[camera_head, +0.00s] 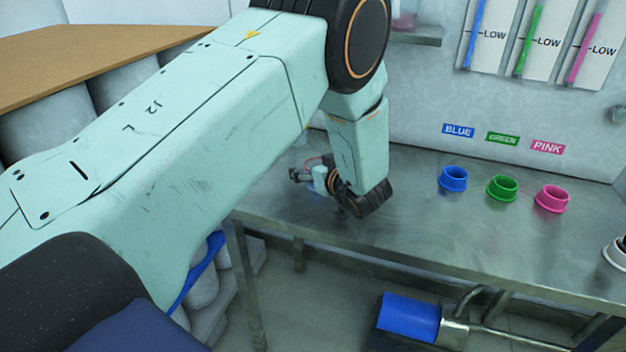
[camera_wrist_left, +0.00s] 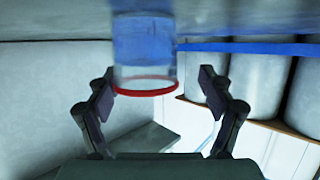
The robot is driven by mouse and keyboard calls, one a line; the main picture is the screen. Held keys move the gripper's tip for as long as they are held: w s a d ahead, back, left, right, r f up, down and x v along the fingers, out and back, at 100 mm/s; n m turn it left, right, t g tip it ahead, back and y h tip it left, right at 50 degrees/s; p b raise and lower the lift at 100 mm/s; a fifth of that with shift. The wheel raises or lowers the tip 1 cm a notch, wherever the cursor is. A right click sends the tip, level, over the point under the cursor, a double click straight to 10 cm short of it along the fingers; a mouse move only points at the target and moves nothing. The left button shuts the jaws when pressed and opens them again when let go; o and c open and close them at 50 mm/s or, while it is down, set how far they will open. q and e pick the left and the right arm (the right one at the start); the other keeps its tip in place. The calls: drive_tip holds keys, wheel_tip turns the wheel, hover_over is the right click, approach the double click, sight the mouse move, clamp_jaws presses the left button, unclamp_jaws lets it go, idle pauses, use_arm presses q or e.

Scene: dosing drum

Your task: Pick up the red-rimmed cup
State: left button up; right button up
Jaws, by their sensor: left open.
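The red-rimmed cup (camera_wrist_left: 145,68) shows in the left wrist view as a clear, bluish cylinder. Its red rim is toward the bottom of that picture, and its other end meets the grey surface at the top. My left gripper (camera_wrist_left: 156,80) is open, with one finger on each side of the cup. The left finger looks close to the rim and a gap shows at the right; I cannot tell whether either touches. In the head view my left gripper (camera_head: 298,175) is small and partly hidden by my arm, over the metal table. I cannot make out the cup there.
Blue (camera_head: 453,179), green (camera_head: 502,188) and pink (camera_head: 552,199) ring holders stand on the metal table (camera_head: 430,235) at the right. A white round thing (camera_head: 617,252) is at its right edge. Bare table lies between my left wrist and the holders.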

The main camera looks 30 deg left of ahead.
use_arm(q)
drive_tip(key=shift+w+d, duration=0.3)
drive_tip(key=shift+c, duration=0.2)
drive_tip(key=shift+s+a, duration=0.2)
drive_tip(key=shift+a, duration=0.05)
drive_tip(key=c, duration=0.6)
drive_tip(key=shift+w+d, duration=0.1)
drive_tip(key=shift+d, duration=0.1)
drive_tip(key=c, duration=0.4)
drive_tip(key=shift+a, duration=0.15)
drive_tip(key=shift+c, duration=1.2)
